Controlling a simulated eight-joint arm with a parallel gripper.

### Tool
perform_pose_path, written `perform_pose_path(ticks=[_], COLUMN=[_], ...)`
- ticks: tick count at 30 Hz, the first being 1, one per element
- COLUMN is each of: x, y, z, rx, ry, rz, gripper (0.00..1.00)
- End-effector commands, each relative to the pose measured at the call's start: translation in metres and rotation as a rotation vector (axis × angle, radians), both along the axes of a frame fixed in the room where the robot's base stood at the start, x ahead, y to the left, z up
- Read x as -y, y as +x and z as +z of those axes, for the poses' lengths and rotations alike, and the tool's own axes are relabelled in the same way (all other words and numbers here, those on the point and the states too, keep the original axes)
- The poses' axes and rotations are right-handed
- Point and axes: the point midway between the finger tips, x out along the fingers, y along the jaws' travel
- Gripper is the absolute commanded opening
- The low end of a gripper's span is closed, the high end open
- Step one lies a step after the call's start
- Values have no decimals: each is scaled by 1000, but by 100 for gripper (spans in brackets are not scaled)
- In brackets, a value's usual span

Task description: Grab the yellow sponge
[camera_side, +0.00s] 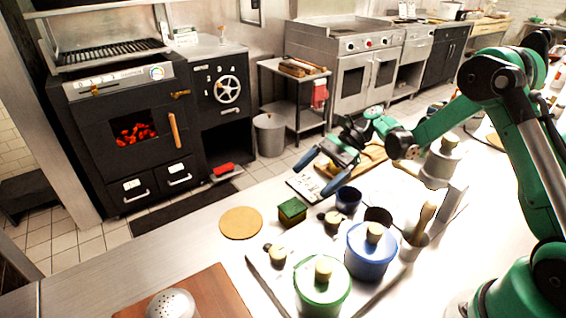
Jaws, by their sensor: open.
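A small block with a green top and a darker, yellowish-brown side (292,211) sits on the pale counter left of the dark blue cup. It may be the sponge; its yellow part is hard to make out. My gripper (319,174) is open, with its two blue fingers spread apart. It is above and to the right of the block, apart from it, over a flat light card or board. A small yellow patch shows near the fingers, too small to identify.
A dark blue cup (348,199), a blue lidded pot (370,254) and a green lidded pot (322,291) crowd the counter in front. A round tan disc (240,223) lies left of the block.

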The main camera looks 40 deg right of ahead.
Motion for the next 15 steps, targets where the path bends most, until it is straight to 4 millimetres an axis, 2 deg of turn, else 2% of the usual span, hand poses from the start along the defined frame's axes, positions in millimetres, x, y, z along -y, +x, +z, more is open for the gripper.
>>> perform_pose_path(ticks=[3, 7, 15], x=[5, 4, -29], y=[-3, -5, -5], z=[-12, -17, -31], rx=[-69, -98, -100], ry=[69, 99, 100], rz=[-9, -8, -5], gripper=[89, 89, 89])
